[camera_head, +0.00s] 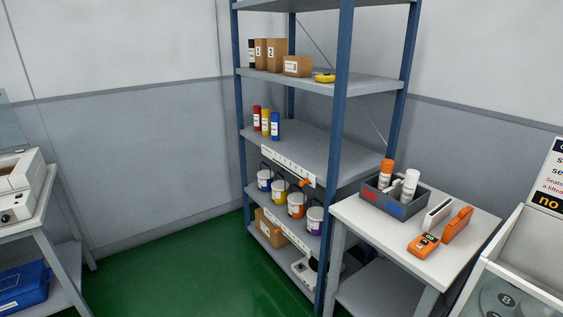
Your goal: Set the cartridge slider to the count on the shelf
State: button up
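A white scale strip (280,162) with dark marks runs along the front edge of the middle shelf of a blue-posted rack. An orange slider knob (306,183) sits at or near the strip's right end; the marks are too small to read. Three upright cartridges stand at the left end of the middle shelf (306,142): a red one (256,119), a yellow one (265,122) and a blue one (275,126). They stand close together, with white labels. The rack's post hides a little of the shelf's right part. My gripper is not in view.
Paint pails (296,205) stand on the shelf below; boxes (297,66) are above. A table (388,240) at right holds a grey caddy (372,199) and an orange device (423,245). A white machine (20,188) is at left. Green floor (180,275) is clear before the rack.

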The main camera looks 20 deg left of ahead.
aim_at(301, 183)
jog(key=i+j+u, duration=0.25)
jog(key=i+j, duration=1)
jog(key=j, duration=0.4)
jog(key=i+j+u, duration=0.2)
jog(key=i+j, duration=1.15)
